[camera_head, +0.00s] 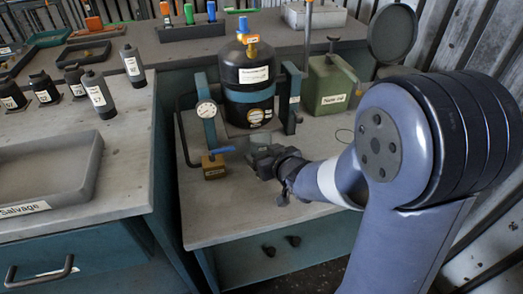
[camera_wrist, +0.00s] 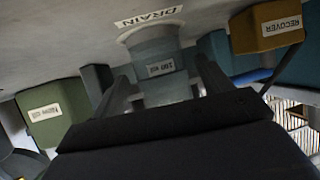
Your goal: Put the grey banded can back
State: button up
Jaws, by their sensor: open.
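In the upside-down wrist view, a grey can-like object (camera_wrist: 150,50) with a small white label stands at the bench spot marked DRAIN. My gripper (camera_wrist: 160,88) is open, with one finger on each side of it; I cannot tell whether either finger touches it. In the head view my gripper (camera_head: 262,162) is low over the right bench, and its dark body hides most of that spot. Two other tall grey labelled cans stand on the left bench, one nearer (camera_head: 99,92) and one farther back (camera_head: 132,64).
The brass RECOVER block (camera_head: 213,164) with a blue handle is close left of my gripper. Behind are a gauge (camera_head: 206,109), a black tank (camera_head: 247,78) and a green box (camera_head: 330,85). The grey Salvage tray (camera_head: 45,172) is on the left bench. The right bench's front edge is clear.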

jog(key=p+v, duration=0.2)
jog(key=v, duration=0.6)
jog(key=shift+d+r, duration=0.1)
jog(key=shift+r, duration=0.05)
jog(key=shift+s+d+r, duration=0.15)
jog(key=shift+s+d, duration=0.1)
jog(key=shift+s, duration=0.35)
dwell(0.4)
